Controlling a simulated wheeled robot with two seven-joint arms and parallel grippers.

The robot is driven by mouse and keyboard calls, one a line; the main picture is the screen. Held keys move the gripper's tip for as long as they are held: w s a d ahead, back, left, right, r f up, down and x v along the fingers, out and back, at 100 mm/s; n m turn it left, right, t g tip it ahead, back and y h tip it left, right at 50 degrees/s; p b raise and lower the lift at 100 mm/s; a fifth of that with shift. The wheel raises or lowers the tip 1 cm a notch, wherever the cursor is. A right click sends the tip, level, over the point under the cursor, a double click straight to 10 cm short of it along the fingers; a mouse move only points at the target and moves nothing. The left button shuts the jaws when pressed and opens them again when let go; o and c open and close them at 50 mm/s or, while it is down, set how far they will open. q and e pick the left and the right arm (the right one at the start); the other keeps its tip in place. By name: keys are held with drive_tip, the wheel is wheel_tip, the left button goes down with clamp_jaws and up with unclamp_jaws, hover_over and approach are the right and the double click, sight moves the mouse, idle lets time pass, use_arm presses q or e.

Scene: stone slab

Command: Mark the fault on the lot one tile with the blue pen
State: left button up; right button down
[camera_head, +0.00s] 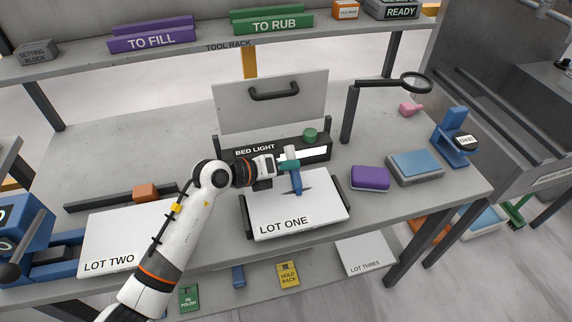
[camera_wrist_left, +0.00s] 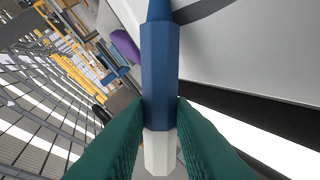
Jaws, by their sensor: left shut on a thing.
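The white lot one tile (camera_head: 285,218) lies on the stone slab bench in front of the bed light. My left gripper (camera_head: 289,164), with green fingers, is shut on the blue pen (camera_head: 296,184), which also shows in the left wrist view (camera_wrist_left: 159,70). The pen points down at the tile by the fault. Its tip is cut off in the wrist view, and I cannot tell whether it touches. My right gripper is not in view.
The bed light (camera_head: 240,153) stands behind the tile, with a handled panel (camera_head: 310,100) behind it. The lot two tile (camera_head: 110,238) lies left.

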use_arm(q)
drive_tip(key=shift+w+a, duration=0.2)
drive_tip(key=shift+w, duration=0.3)
idle(0.8)
drive_tip(key=shift+w+a+p, duration=0.2)
drive_tip(key=shift+w+p, duration=0.05)
drive_tip(key=shift+w, duration=0.35)
drive_tip(key=shift+w+a+p, duration=0.2)
drive_tip(key=shift+w+p, duration=0.05)
drive_tip(key=shift+w, duration=0.35)
idle(1.8)
wheel_tip(320, 180, up, 7)
drive_tip(key=p, duration=0.7)
idle(0.6)
drive_tip(key=s+a+r+b, duration=0.1)
drive_tip(key=s+a+r, duration=0.1)
drive_tip(key=s+a, duration=0.5)
drive_tip(key=s+a+r+b, duration=0.1)
drive_tip(key=s+a+r, duration=0.2)
drive_tip(key=s+a, duration=0.5)
drive_tip(key=s, duration=0.3)
drive_tip(key=shift+s+r, duration=0.25)
drive_tip(key=shift+r, duration=0.05)
